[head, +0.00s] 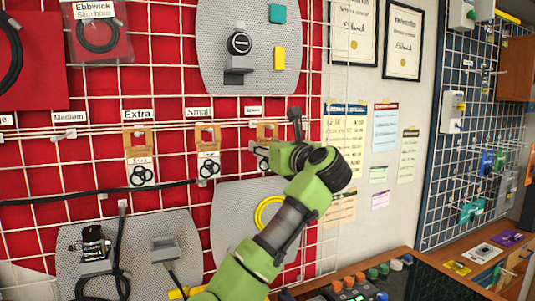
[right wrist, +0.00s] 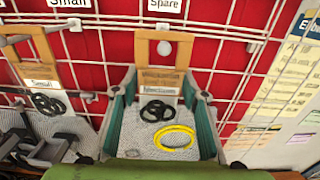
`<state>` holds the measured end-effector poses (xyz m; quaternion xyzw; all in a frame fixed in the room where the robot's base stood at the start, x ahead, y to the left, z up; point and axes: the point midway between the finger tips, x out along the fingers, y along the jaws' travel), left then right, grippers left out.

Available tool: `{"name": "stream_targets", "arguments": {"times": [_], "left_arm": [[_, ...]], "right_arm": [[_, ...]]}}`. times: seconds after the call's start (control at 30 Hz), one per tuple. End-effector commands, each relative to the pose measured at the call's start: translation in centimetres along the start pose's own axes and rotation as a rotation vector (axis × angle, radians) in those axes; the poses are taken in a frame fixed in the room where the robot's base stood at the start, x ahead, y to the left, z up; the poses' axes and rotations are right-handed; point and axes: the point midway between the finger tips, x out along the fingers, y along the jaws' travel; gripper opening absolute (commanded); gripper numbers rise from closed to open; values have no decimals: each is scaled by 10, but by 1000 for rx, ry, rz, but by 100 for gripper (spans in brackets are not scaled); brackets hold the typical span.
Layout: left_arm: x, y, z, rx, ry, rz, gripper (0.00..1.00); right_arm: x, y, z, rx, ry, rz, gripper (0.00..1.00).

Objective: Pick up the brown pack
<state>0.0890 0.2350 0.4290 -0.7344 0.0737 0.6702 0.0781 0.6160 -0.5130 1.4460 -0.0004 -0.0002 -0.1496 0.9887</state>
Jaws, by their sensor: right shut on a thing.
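Several packs with brown card tops and black rings hang on the white wire grid. The rightmost brown pack (head: 267,131) is at the peg under the "Spare" label, mostly hidden in the head view by my right gripper (head: 262,154). In the right wrist view this brown pack (right wrist: 160,77) stands between the two green-sided fingers of my right gripper (right wrist: 160,88), which is shut on it. Its holed top is still around the peg's end. The Small pack (head: 207,138) and the Extra pack (head: 138,140) hang to its left. My left gripper is not in view.
A yellow ring (head: 266,213) is on a grey panel below the packs. A black cable (head: 90,194) runs across the grid at left. Posted papers (head: 384,127) are on the wall to the right. A bench with coloured knobs (head: 350,281) is below.

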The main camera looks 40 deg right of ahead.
Motion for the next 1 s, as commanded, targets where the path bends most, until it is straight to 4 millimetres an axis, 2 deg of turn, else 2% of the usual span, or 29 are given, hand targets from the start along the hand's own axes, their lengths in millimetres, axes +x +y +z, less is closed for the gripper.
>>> {"name": "stream_targets", "arguments": {"times": [0.23, 0.4, 0.57, 1.0], "left_arm": [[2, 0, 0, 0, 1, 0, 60], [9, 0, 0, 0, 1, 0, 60], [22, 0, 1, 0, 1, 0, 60], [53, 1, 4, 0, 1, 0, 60]], "right_arm": [[0, 0, 3, 1, -1, 1, 26], [-1, -1, 15, 2, -2, 0, 26], [-36, -1, 12, 2, -5, -3, 26], [-152, -1, 13, 3, -7, -3, 26]]}}
